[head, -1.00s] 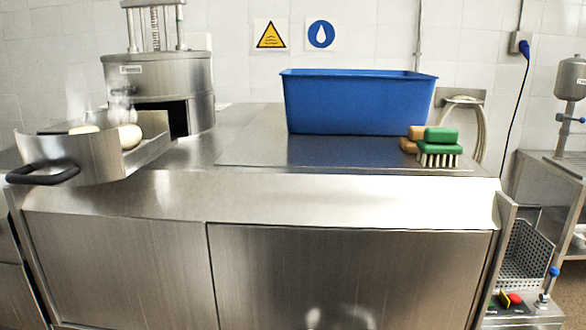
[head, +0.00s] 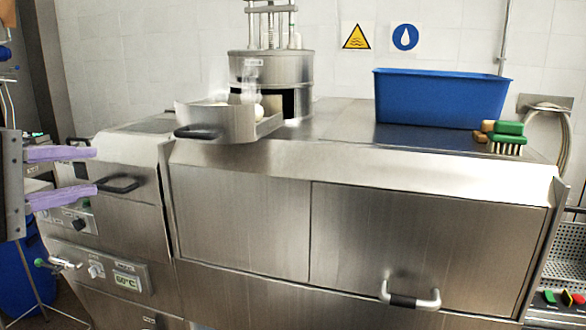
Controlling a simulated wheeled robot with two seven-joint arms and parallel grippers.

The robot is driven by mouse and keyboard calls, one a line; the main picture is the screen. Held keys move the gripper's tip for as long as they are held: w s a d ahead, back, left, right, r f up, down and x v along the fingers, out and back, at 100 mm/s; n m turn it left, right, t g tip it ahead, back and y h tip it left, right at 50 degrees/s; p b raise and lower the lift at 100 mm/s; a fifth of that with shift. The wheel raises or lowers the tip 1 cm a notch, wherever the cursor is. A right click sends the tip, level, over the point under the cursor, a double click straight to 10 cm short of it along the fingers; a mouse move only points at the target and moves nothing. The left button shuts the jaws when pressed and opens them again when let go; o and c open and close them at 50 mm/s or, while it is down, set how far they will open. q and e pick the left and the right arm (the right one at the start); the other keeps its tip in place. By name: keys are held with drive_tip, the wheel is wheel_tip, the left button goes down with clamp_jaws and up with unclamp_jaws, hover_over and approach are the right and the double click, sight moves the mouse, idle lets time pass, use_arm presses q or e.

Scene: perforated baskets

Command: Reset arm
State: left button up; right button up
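My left gripper (head: 95,172) is at the left edge of the head view. Its two purple fingers point right and are spread apart, with nothing between them. It is in front of the left part of the steel counter (head: 240,215), near a black handle there; I cannot tell whether a finger touches that handle. My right gripper is out of view.
A steel tray (head: 212,122) with pale round items sits on the counter before a steel machine (head: 270,66). A blue tub (head: 440,98) and brushes (head: 507,138) are to the right. A handle (head: 410,298) sticks out at the lower front.

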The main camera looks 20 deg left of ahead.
use_arm(q)
drive_tip(key=w+a+f+m+g+h, duration=0.15)
drive_tip(key=w+f+g, duration=0.25)
drive_tip(key=w+f, duration=1.35)
drive_tip(key=w+d+f+m+g+h, duration=0.15)
drive_tip(key=w+d+f, duration=0.3)
drive_tip(key=f, duration=0.75)
drive_tip(key=w+d+f+m+g, duration=0.25)
drive_tip(key=w+d+f, duration=0.2)
drive_tip(key=f, duration=0.75)
drive_tip(key=s+d+f+m+g, duration=0.1)
drive_tip(key=s+d+f+m, duration=0.1)
drive_tip(key=d+f, duration=0.45)
drive_tip(key=s+d+f+m+g+h, duration=0.1)
drive_tip(key=d+f+m, duration=0.15)
drive_tip(key=f, duration=0.65)
drive_tip(key=s+d+f+m+g, duration=0.1)
drive_tip(key=s+d+f+m, duration=0.1)
drive_tip(key=d+f, duration=0.4)
drive_tip(key=s+d+f+m+g+h, duration=0.1)
drive_tip(key=s+d+f+m+g, duration=0.1)
drive_tip(key=s+d+f, duration=0.4)
drive_tip(key=s+d+f+m+g, duration=0.1)
drive_tip(key=s+d+f+m, duration=0.2)
drive_tip(key=s+d+f, duration=0.4)
drive_tip(key=s+f, duration=0.1)
drive_tip(key=s, duration=0.5)
drive_tip(key=shift+s+g+h, duration=0.15)
drive_tip(key=shift+g+h, duration=0.25)
